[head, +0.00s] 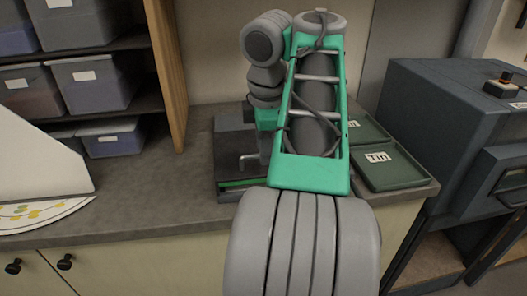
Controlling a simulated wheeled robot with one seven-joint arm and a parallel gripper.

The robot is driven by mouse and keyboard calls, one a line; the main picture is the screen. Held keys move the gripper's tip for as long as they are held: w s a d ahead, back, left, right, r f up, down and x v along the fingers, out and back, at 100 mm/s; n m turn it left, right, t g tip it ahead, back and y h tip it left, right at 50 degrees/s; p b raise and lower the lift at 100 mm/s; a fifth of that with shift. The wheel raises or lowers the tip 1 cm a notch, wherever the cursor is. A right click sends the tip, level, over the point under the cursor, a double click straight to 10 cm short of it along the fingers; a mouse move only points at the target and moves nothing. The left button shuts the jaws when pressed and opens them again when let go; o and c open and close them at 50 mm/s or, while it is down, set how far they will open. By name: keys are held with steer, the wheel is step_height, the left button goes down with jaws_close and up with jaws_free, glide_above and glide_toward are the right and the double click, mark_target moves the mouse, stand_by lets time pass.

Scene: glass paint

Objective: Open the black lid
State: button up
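A dark, low box-like unit (230,148) stands on the counter left of my arm. Its flat black top looks like the lid, and a thin green strip runs along its lower front. I cannot tell whether the lid is raised at all. My gripper (263,152) points down over the right part of this unit, below my grey wrist. A thin, bent, light metal piece shows beside it; I cannot tell whether it is a finger or a handle. My arm hides the unit's right side, and the finger opening and any contact are unclear.
Green trays (393,168), one labelled "Tin", lie right of my arm. A large dark machine (450,130) stands at the right. Shelves with grey bins (95,85) and a wooden side panel (168,70) are at the left. The counter (150,195) is clear left of the unit.

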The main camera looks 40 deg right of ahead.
jaws_close()
stand_by(1.4)
